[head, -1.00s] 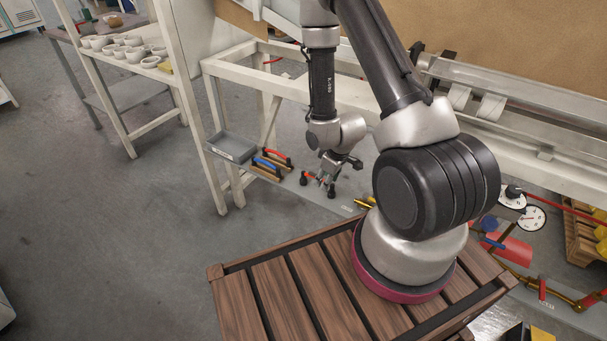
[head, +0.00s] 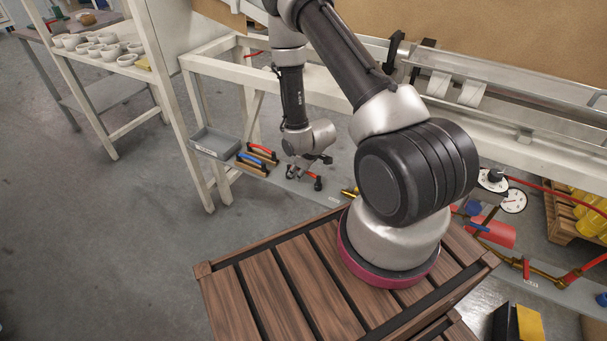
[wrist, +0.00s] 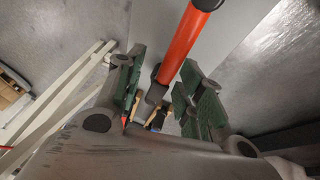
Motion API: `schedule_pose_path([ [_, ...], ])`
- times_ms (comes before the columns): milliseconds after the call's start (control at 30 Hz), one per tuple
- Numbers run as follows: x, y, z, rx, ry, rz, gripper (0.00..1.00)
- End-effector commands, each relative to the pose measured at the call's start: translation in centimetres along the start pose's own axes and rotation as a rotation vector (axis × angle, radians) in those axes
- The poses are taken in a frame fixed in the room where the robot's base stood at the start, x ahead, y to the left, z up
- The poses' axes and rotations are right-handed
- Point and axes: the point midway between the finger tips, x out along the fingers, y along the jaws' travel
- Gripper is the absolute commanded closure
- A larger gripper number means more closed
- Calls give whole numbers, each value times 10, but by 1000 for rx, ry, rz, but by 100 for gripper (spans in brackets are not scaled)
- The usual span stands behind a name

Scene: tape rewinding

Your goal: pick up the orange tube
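The orange tube (wrist: 181,48), with dark ends, lies lengthwise between the finger pads in the wrist view. Its near dark end is close to the gap between the pads, and its far end reaches the top of the picture. My gripper (wrist: 161,92) is open, with a green pad on each side of the tube and visible gaps; I see no grip on it. In the head view, my gripper (head: 304,168) is low over the grey board, and it hides much of the tube. A dark end (head: 318,184) shows to its right.
Trowel-like tools with red and blue handles (head: 258,156) lie left of the gripper, beside a grey tray (head: 215,142). A white frame (head: 198,130) stands close behind. A red cylinder (head: 492,232), gauges and brass pipework are at the right.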

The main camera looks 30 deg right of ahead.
Motion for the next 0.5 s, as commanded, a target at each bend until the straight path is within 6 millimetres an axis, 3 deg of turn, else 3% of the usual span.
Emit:
schedule_pose_path([
  [100, 0, 0, 0, 0, 0, 0, 66],
  [300, 0, 0, 0, 0, 0, 0, 100],
  [500, -1, 0, 0, 0, 0, 0, 100],
])
